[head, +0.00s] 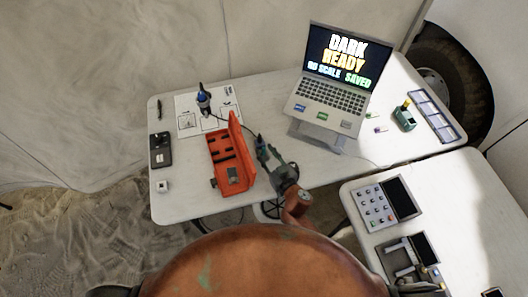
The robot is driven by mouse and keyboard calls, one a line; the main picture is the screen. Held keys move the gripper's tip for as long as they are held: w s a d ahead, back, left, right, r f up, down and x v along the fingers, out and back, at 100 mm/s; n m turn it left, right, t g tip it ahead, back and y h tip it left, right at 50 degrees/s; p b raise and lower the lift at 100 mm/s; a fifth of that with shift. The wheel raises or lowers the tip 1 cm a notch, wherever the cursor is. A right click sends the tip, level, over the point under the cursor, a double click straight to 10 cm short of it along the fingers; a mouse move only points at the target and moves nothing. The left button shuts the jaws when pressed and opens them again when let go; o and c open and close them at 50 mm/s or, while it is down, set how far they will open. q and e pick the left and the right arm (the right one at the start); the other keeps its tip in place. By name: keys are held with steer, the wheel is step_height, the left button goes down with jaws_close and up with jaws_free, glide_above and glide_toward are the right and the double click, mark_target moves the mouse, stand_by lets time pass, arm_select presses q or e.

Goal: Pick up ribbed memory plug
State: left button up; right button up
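I cannot make out the ribbed memory plug for certain at this size. Candidates are a small grey block (233,175) in the near end of the open red case (222,150), a small pale cube (162,186) at the table's left corner, and a tiny purple piece (380,129) right of the laptop. My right gripper (262,146) is over the table just right of the red case, pointing away from me. Its fingers are too small and dark to tell open from shut. My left gripper is not in view.
An open laptop (333,97) stands on a stand at the back. A blue-tipped tool (204,100) is on a printed sheet (187,122). A black device (160,150) lies at left. A green box (404,118) and a compartment tray (436,117) are at right. A keypad device (376,204) is on the near-right table.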

steer(key=shift+x, duration=1.2)
steer(key=shift+c, duration=0.6)
jaws_close()
